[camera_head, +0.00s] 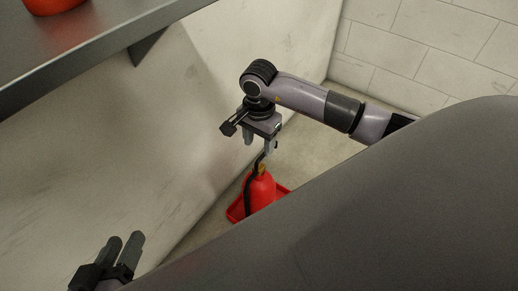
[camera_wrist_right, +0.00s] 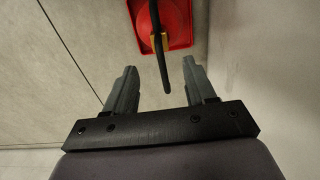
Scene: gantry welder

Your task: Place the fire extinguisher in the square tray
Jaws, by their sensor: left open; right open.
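The red fire extinguisher (camera_head: 262,191) stands upright in the head view, with a black hose and a brass-coloured valve at its top. It stands in or over the red square tray (camera_head: 234,213) on the floor; the grey surface in front hides part of both. My right gripper (camera_head: 259,146) is open just above the extinguisher's top. In the right wrist view its fingers (camera_wrist_right: 161,82) are apart, with the black handle (camera_wrist_right: 162,75) between them and the red tray (camera_wrist_right: 178,22) beyond. My left gripper (camera_head: 125,243) is open and empty at the lower left.
A grey shelf (camera_head: 90,50) with a red object (camera_head: 52,4) on it juts out at the upper left. A pale wall (camera_head: 150,120) runs close beside the tray. A large dark grey surface (camera_head: 380,210) fills the lower right. Bare floor (camera_head: 325,140) lies behind the extinguisher.

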